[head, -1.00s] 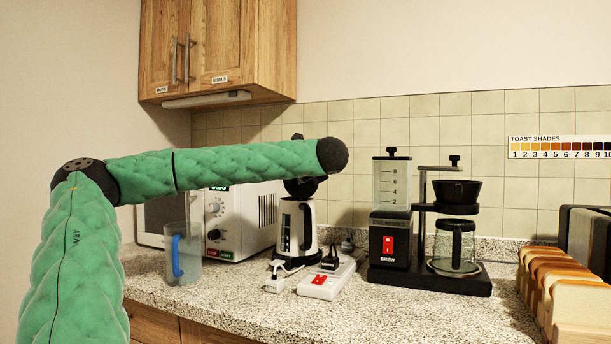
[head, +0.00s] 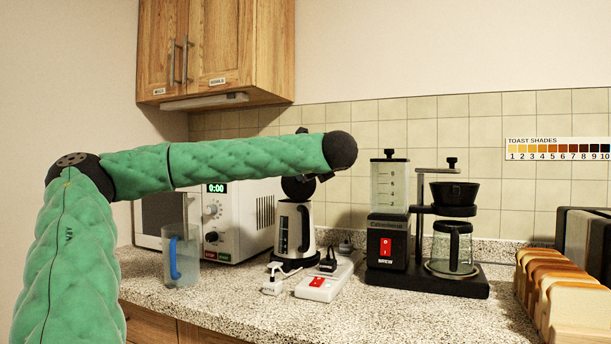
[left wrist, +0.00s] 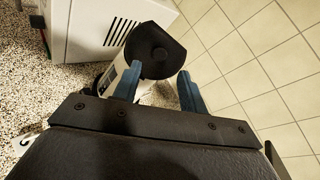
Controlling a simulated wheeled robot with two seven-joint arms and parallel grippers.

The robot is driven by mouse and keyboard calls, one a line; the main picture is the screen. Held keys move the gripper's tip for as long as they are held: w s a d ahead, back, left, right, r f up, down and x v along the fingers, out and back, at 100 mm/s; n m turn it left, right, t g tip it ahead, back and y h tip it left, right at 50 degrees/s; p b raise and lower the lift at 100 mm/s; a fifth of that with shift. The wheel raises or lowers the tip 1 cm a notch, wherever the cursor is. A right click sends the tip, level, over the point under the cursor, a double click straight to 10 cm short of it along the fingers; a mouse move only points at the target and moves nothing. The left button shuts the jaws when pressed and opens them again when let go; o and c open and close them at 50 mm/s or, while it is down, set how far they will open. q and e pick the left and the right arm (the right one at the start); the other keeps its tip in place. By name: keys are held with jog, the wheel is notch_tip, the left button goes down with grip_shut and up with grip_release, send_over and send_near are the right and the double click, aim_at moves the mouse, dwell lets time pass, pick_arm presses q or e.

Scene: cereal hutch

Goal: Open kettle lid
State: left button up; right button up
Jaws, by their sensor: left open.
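The kettle (head: 290,228) is white with a dark handle and window and stands on the counter below my left forearm. Its round black lid (head: 298,188) is raised and tilted up above the body. In the left wrist view the dark lid (left wrist: 155,48) is beyond the fingertips, with part of the white kettle body (left wrist: 121,70) below it. My left gripper (left wrist: 158,85) is open and empty, its two blue fingers apart and short of the lid. In the head view the gripper is mostly hidden behind my arm. My right gripper is out of view.
A microwave (head: 235,215) and a clear cup with a blue handle (head: 182,262) stand left of the kettle. A power strip (head: 325,284) lies in front of it. A coffee maker (head: 428,280) and bread slices (head: 560,290) are to the right. A cabinet (head: 222,55) hangs above.

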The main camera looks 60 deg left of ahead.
pick_arm(q)
jog(key=shift+v, duration=0.95)
